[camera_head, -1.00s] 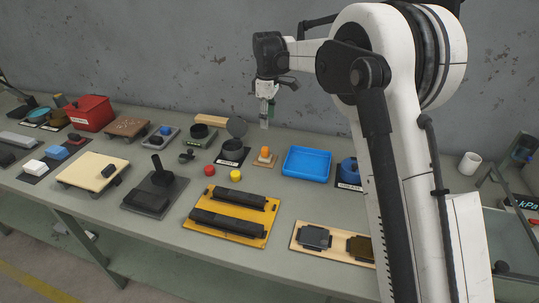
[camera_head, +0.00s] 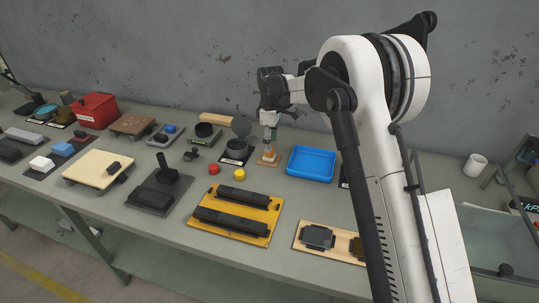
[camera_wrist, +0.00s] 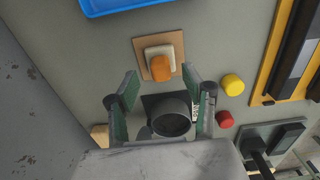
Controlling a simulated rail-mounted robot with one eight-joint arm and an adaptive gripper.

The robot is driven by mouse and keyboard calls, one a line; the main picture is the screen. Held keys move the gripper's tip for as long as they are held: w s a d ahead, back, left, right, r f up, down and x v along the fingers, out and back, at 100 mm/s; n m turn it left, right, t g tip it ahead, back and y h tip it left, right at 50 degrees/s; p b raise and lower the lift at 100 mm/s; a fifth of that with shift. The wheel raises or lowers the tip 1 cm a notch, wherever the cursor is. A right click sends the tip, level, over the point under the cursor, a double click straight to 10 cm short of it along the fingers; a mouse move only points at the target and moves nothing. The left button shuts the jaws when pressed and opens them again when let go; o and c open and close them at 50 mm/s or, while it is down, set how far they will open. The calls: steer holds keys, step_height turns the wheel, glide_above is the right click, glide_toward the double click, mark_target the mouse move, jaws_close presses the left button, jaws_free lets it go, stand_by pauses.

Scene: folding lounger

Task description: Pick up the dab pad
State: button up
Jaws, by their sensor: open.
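The likely dab pad (camera_wrist: 161,64), a cream block with an orange knob, rests on a square tan board. In the wrist view it lies just beyond my fingertips, roughly between their lines. My gripper (camera_wrist: 160,78) is open and empty, its two green-faced fingers spread apart. In the head view my gripper (camera_head: 269,137) points down, directly above the tan board (camera_head: 268,162), and hides most of the pad. I cannot tell the exact height gap.
A black round dish (camera_wrist: 171,119) lies beneath the fingers in the wrist view. A blue tray (camera_head: 311,163) is to the right. Yellow (camera_head: 239,174) and red (camera_head: 214,169) knobs sit in front, near a yellow board (camera_head: 236,214). A wall stands behind.

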steer(key=f, duration=0.4)
steer(key=shift+a+f, duration=0.1)
steer(key=shift+a, duration=0.1)
jaws_close()
steer(key=shift+r, duration=0.5)
step_height(320, 180, up, 3)
steer(key=shift+f, duration=0.15)
steer(key=s+a+r, duration=0.7)
steer(key=s+a, duration=0.1)
steer(key=shift+s+r+b, duration=0.15)
steer(key=shift+s+b, duration=0.1)
steer(key=shift+b, duration=0.05)
